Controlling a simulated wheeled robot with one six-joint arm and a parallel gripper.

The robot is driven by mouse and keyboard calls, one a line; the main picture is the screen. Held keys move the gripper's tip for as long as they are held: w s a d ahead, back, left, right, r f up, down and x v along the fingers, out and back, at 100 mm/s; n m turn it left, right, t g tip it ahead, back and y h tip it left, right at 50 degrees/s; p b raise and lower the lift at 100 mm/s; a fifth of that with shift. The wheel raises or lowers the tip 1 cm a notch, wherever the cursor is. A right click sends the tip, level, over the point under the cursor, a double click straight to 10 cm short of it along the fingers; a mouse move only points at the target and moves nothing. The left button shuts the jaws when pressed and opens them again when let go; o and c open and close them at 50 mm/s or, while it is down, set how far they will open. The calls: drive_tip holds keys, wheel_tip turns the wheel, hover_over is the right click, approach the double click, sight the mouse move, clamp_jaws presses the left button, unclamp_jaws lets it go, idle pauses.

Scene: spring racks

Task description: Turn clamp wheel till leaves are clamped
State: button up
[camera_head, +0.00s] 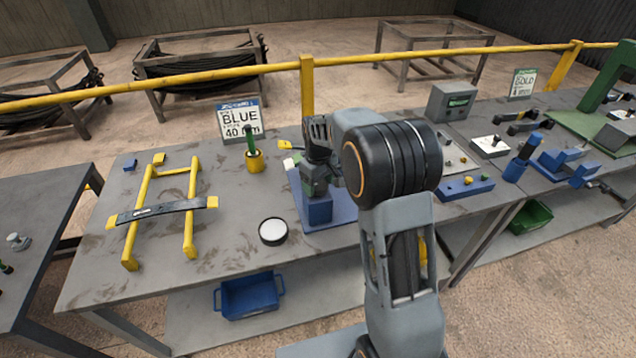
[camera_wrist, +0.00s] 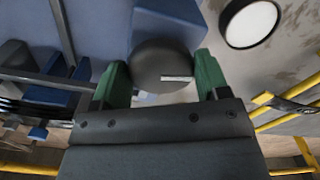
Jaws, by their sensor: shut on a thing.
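A dark round clamp wheel (camera_wrist: 162,60) with a pale mark on its face sits between the two green fingers of my gripper (camera_wrist: 160,84) in the wrist view. The fingers are shut on the wheel from both sides. In the head view my gripper (camera_head: 315,181) is over the blue clamp fixture (camera_head: 320,211) at the middle of the bench. My wrist and arm cover much of the fixture there. A dark leaf (camera_head: 165,210) lies across a yellow rack (camera_head: 188,230) on the left. I cannot see whether any leaves are in the clamp.
A white-faced round disc (camera_head: 272,231) lies left of the fixture. A yellow cup (camera_head: 255,161) with a green-handled tool stands behind it, before a "BLUE 40" sign (camera_head: 239,121). A yellow rail (camera_head: 210,75) runs behind the bench. Blue fixtures (camera_head: 566,163) stand at right.

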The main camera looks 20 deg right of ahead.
sight(317, 184)
drive_tip(key=m, duration=0.5)
drive_tip(key=shift+a, duration=0.1)
drive_tip(key=shift+r+m+b, duration=0.1)
drive_tip(key=shift+m+b, duration=0.25)
drive_tip(key=shift+m, duration=1.95)
drive_tip(key=o, duration=0.9)
wheel_tip(317, 184, up, 14)
drive_tip(key=shift+f+b, duration=0.15)
drive_tip(key=shift+b, duration=0.15)
